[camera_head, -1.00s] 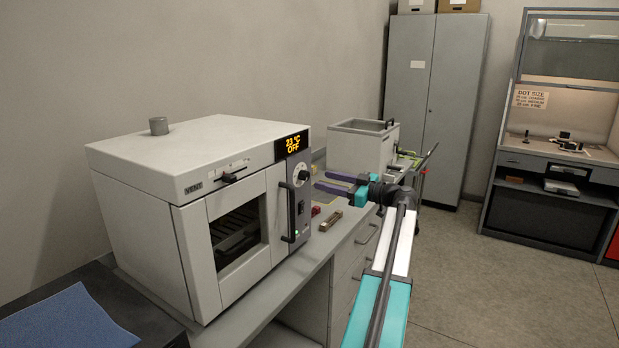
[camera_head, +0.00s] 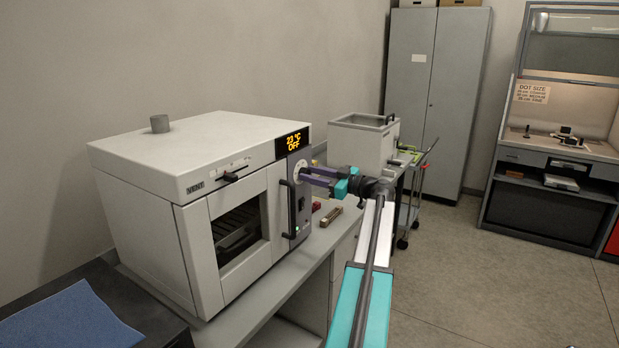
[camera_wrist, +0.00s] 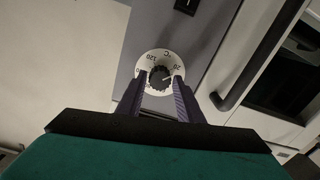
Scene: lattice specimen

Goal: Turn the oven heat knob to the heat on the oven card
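The oven (camera_head: 150,160) stands on the bench, and its display (camera_head: 292,142) reads 23 °C OFF. The dark heat knob (camera_wrist: 160,78) sits on a white dial (camera_wrist: 157,58) marked in °C on the oven's control panel; the dial (camera_head: 300,168) also shows in the head view, partly behind the fingers. My gripper (camera_wrist: 160,80) is open, with its fingertips on either side of the knob. A small gap seems to remain between fingers and knob. The gripper (camera_head: 304,174) reaches the panel from the right in the head view. I cannot make out an oven card.
The oven door handle (camera_head: 291,210) is close beside the panel. A small red object (camera_head: 316,206) and a brass-coloured block (camera_head: 331,217) lie on the bench below my gripper. A light box (camera_head: 358,143) stands behind. The floor at right is clear.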

